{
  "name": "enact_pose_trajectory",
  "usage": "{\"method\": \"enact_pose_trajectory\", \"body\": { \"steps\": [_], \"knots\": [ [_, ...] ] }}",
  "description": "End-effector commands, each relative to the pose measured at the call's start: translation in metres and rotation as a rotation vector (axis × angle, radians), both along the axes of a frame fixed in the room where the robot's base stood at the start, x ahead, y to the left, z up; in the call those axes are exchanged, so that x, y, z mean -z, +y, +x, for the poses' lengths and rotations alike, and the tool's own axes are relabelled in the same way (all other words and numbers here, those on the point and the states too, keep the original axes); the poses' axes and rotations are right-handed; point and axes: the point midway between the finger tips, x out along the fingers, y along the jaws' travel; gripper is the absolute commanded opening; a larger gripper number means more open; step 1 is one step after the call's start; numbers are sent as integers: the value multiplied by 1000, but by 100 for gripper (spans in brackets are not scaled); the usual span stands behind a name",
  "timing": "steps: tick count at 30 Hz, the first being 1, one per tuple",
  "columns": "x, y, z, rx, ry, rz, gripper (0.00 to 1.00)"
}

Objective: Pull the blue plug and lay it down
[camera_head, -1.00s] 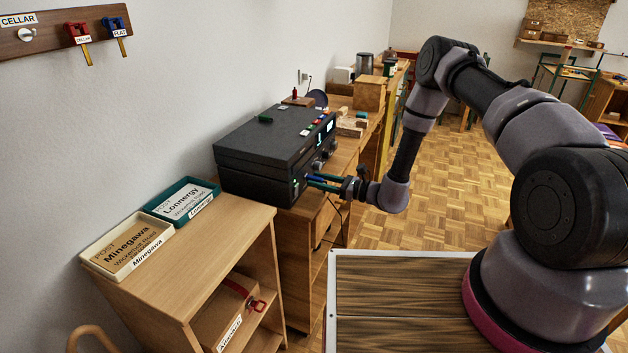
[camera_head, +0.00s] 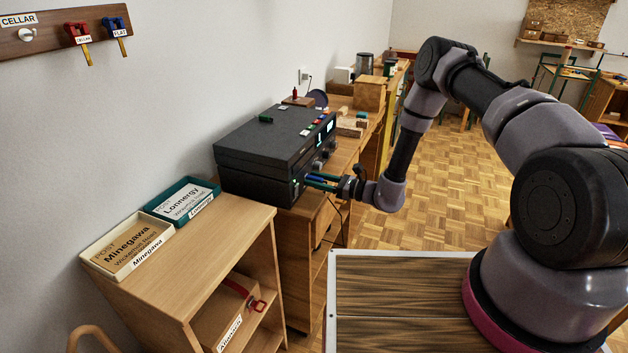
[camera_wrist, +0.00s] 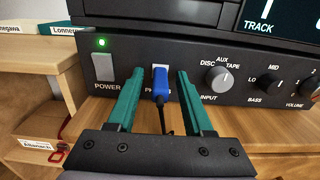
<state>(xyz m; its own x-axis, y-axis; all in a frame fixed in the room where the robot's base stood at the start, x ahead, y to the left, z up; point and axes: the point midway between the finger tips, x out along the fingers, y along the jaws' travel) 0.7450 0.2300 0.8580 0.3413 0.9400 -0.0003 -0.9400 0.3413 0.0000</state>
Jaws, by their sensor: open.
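The blue plug (camera_wrist: 160,86) sits in the socket labelled with letters starting "PH" on the front of the black audio unit (camera_wrist: 189,66), its dark cord hanging down. My gripper (camera_wrist: 161,80) is open, with one green finger on each side of the plug and a visible gap to both. In the head view the gripper (camera_head: 319,182) reaches the front of the black unit (camera_head: 262,158) from the right. The blue of the plug shows only as a small patch between the fingers there.
A power button (camera_wrist: 103,68) with a green light is left of the plug; the input knob (camera_wrist: 218,79) is right. A wooden shelf unit (camera_head: 215,240) with two labelled trays stands in front. The parquet floor on the right is open.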

Motion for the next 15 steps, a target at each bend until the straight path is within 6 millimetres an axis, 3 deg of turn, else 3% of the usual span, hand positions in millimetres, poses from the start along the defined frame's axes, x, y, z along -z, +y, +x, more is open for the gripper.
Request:
{"method": "enact_pose_trajectory", "body": {
  "steps": [10, 11, 14, 15],
  "knots": [
    [0, 0, 0, 0, 0, 1, 51],
    [0, 0, 0, 0, 0, 1, 44],
    [0, 0, 0, 0, 0, 1, 5],
    [0, 0, 0, 0, 0, 1, 0]
  ]
}}
